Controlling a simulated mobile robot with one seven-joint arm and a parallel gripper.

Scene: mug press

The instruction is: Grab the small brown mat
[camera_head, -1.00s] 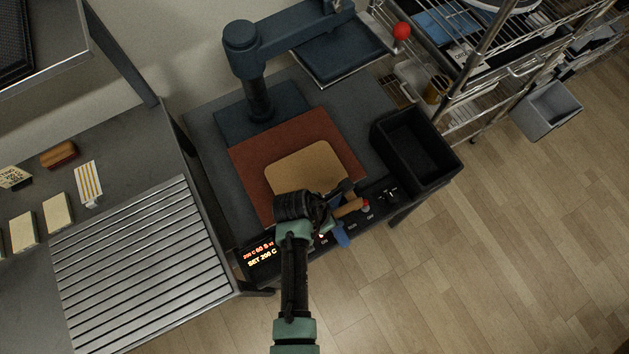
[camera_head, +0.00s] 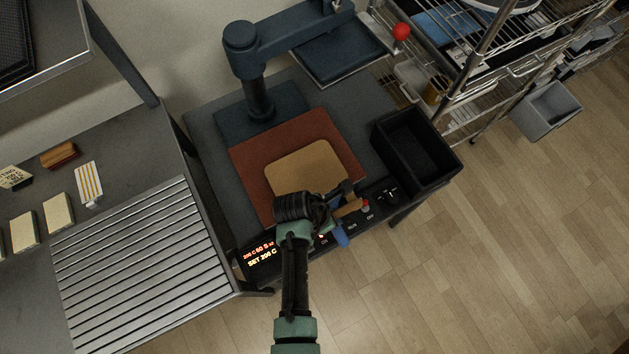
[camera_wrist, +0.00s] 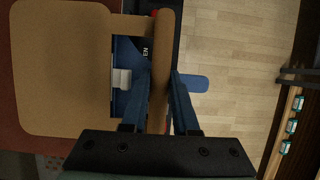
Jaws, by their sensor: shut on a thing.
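The small brown mat (camera_head: 302,168) is a flat tan sheet with rounded corners and a bar-shaped handle joined by a short tab. It lies on a larger reddish-brown pad (camera_head: 250,162) on the press table. In the wrist view the mat (camera_wrist: 62,70) fills the left side. My gripper (camera_head: 342,214) is at the mat's front edge. In the wrist view its blue fingers (camera_wrist: 161,88) stand on both sides of the handle, shut on it. Part of the mat's near edge is hidden behind my wrist in the head view.
The press's blue-grey post and arm (camera_head: 258,85) rise behind the pad. A black bin (camera_head: 415,148) stands to the right. A control panel with a lit display (camera_head: 260,254) runs along the front edge. A slatted metal surface (camera_head: 140,265) is at the left. Open floor lies at the lower right.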

